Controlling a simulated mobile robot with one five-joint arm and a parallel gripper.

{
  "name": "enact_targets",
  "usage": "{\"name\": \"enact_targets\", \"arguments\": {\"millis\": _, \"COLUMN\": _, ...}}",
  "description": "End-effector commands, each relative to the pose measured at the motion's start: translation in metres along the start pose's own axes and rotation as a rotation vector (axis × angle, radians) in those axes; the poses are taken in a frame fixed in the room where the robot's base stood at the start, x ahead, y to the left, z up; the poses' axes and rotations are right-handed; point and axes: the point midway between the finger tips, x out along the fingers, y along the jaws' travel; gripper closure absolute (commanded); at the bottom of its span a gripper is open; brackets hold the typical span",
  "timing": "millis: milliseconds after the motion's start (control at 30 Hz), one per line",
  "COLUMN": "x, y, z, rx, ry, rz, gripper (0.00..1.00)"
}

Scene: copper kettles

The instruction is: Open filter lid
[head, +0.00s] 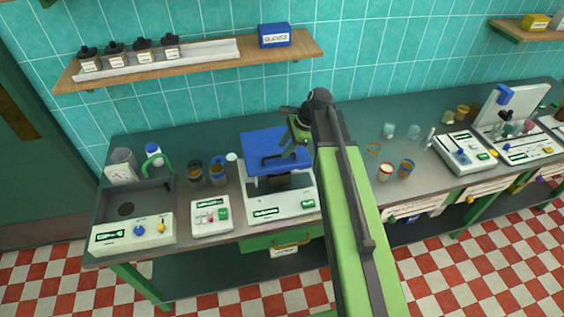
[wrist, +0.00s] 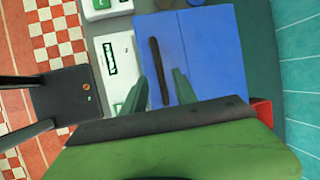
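The blue filter lid (head: 262,141) lies closed-looking, roughly flat, on top of a white machine (head: 268,211) on the bench. It fills the upper middle of the wrist view (wrist: 215,55), with a dark bar handle (wrist: 158,70) along it. My gripper (head: 290,152) is over the right part of the lid in the head view. In the wrist view, my gripper's green fingers (wrist: 160,85) stand apart, one on each side of the handle's near end. Gaps show between the fingers and the handle. Whether the fingertips touch the lid I cannot tell.
A small white button box (head: 211,216) and a sink unit (head: 132,232) stand left of the machine. Jars (head: 195,174) stand behind the box. Cups (head: 385,171) and another white device (head: 464,152) are to the right. A wall shelf (head: 190,60) hangs above.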

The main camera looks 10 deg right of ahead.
Motion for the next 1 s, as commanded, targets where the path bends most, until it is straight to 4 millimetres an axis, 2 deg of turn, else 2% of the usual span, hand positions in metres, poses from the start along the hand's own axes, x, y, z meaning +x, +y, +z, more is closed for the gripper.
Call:
{"name": "enact_targets", "arguments": {"millis": 33, "x": 0.016, "y": 0.001, "z": -0.003, "rx": -0.001, "ry": 0.000, "rz": 0.001, "gripper": 0.66}}
{"name": "enact_targets", "arguments": {"millis": 133, "x": 0.025, "y": 0.001, "z": -0.002, "rx": -0.001, "ry": 0.000, "rz": 0.000, "gripper": 0.66}}
{"name": "enact_targets", "arguments": {"millis": 533, "x": 0.029, "y": 0.000, "z": 0.000, "rx": 0.000, "ry": 0.000, "rz": 0.000, "gripper": 0.66}}
{"name": "enact_targets", "arguments": {"millis": 800, "x": 0.029, "y": 0.000, "z": -0.001, "rx": 0.001, "ry": 0.001, "rz": 0.000, "gripper": 1.00}}
{"name": "enact_targets", "arguments": {"millis": 1000, "x": 0.029, "y": 0.000, "z": -0.001, "rx": 0.001, "ry": 0.001, "rz": 0.000, "gripper": 1.00}}
